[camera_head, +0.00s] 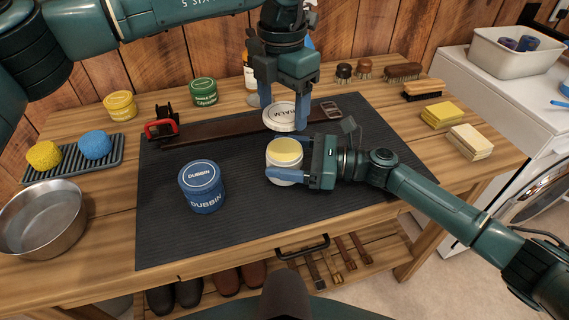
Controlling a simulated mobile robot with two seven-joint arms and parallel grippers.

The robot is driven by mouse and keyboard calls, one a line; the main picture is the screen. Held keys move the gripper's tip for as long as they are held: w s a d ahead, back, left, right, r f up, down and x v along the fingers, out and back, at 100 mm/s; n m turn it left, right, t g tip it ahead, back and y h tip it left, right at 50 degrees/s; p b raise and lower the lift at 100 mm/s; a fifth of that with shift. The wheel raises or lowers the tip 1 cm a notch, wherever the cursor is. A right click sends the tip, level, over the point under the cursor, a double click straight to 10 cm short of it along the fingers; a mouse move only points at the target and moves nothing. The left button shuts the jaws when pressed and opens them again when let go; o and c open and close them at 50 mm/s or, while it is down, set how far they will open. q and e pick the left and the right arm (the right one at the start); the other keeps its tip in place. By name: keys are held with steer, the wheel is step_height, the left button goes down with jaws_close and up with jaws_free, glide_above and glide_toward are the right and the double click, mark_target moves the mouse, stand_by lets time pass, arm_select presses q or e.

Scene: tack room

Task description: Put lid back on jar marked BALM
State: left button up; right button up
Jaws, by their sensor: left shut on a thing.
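The open white jar (283,169) with pale yellow balm inside stands upright on the dark mat. A blue jar (202,187) marked DUBBIN stands closed to the left.
A leather strap (220,132) lies across the mat (165,235) behind the jars. A metal bowl (42,222) and a rack with two sponges (115,160) are at left. Yellow and green tins (204,91) stand at the back. Sponges (470,142) and brushes lie at right.

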steer(key=c, duration=1)
arm_select(q)
glide_above(283, 150)
steer(key=shift+f, duration=2.5)
steer(key=shift+f, duration=0.9)
steer(key=shift+f, duration=0.5)
